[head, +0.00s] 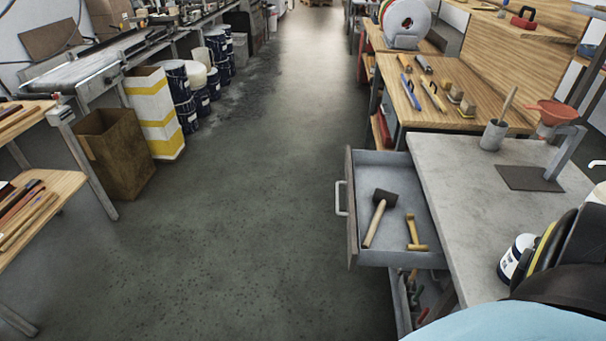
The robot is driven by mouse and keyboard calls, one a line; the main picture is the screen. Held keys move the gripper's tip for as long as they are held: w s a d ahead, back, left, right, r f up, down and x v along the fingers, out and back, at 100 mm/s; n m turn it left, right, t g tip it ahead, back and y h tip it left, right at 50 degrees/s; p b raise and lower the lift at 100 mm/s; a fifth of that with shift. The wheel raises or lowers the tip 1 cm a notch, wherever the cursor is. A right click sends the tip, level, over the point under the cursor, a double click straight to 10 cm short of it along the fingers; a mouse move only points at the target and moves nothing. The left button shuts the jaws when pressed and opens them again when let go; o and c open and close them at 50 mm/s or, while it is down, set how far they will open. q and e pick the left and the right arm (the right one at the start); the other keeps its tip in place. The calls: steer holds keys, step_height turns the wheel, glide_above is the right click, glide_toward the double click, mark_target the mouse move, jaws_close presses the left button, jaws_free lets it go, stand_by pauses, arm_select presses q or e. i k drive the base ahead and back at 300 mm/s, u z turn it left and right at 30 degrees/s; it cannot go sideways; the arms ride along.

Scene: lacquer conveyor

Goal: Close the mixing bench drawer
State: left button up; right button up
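The mixing bench (448,188) has a grey top and stands at the right of the head view. Its drawer (351,232) is pulled well out to the left, over the aisle floor. The drawer front carries a pale bar handle (341,198) on its left face. Inside the drawer lie a mallet (376,222) with a dark head and wooden handle, and a yellowish tool (415,236). Neither of my grippers is in view, so their state does not show.
Below the drawer is a grey compartment (396,302) with tools in it. A cup (493,135) and a red funnel (552,112) stand on the bench. A brown bin (115,150) and a wooden table (45,205) are at the left. The aisle floor (240,220) is clear.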

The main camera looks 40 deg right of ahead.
mark_target(365, 170)
steer(key=u, duration=0.05)
steer(key=i, duration=0.6)
steer(key=z, duration=2)
